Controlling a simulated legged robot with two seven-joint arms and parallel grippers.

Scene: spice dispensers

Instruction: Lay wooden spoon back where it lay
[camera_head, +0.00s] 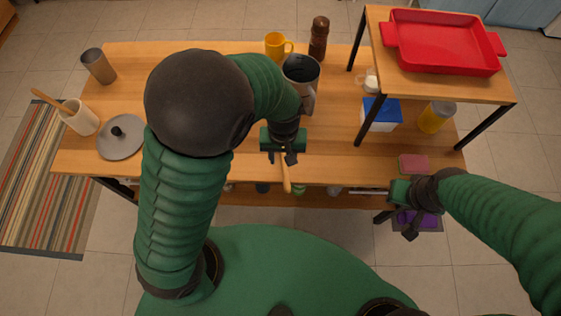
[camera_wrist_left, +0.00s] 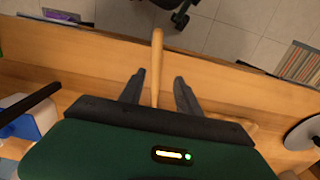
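The wooden spoon (camera_head: 286,178) shows as a pale handle at the table's front edge, its end reaching past the edge in the left wrist view (camera_wrist_left: 157,62). Its other end is hidden under my left gripper. My left gripper (camera_head: 285,158) points down over the handle. In the left wrist view its two fingers (camera_wrist_left: 159,94) stand apart, one on each side of the handle, with a gap on both sides.
A grey pitcher (camera_head: 301,72), yellow mug (camera_head: 275,45) and brown mill (camera_head: 318,39) stand behind my left gripper. A crock (camera_head: 79,118) with a wooden utensil and a grey lid (camera_head: 121,141) are at left. A raised shelf (camera_head: 470,86) bears a red dish (camera_head: 443,42).

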